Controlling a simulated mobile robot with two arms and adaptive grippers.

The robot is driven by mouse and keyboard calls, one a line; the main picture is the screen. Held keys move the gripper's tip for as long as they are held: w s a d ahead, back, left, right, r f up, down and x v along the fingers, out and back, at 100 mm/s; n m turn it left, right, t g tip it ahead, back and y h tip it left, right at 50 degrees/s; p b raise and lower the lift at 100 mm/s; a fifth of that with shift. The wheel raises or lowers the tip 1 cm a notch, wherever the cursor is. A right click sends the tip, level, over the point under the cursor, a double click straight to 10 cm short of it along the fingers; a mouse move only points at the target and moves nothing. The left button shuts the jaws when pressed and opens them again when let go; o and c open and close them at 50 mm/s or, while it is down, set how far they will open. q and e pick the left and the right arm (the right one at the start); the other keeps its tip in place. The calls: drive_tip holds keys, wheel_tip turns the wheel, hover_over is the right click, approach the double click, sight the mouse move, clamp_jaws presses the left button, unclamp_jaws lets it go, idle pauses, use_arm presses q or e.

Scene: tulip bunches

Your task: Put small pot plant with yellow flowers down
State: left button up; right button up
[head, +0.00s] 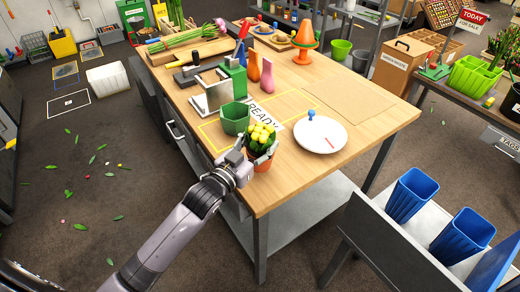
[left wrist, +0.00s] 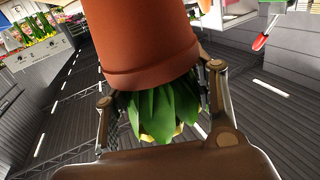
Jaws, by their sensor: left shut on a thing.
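The small pot plant with yellow flowers (head: 262,135) is upright in a terracotta pot, at the near left edge of the wooden table (head: 365,118). My left gripper (head: 255,157) is shut around the upper part of the pot, reaching in from the left. In the left wrist view the terracotta pot (left wrist: 150,50) appears upside down between the fingers, with green leaves (left wrist: 165,112) below its rim. I cannot tell whether the pot's base touches the table. My right gripper is not in view.
A green hexagonal pot (head: 235,118) stands just behind the plant, near the READY sign (head: 262,112). A white plate (head: 320,136) with a blue-topped item lies to the right. Bare tabletop lies between the plant and the plate. Blue buckets (head: 408,196) stand at the lower right.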

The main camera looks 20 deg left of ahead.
use_arm(q)
drive_tip(key=shift+f, duration=1.25)
drive_tip(key=shift+f, duration=0.1)
drive_tip(key=shift+f, duration=0.1)
drive_tip(key=o, duration=1.5)
drive_tip(key=shift+r, duration=0.25)
drive_tip(key=shift+b+v, duration=0.5)
drive_tip(key=shift+v, duration=5.55)
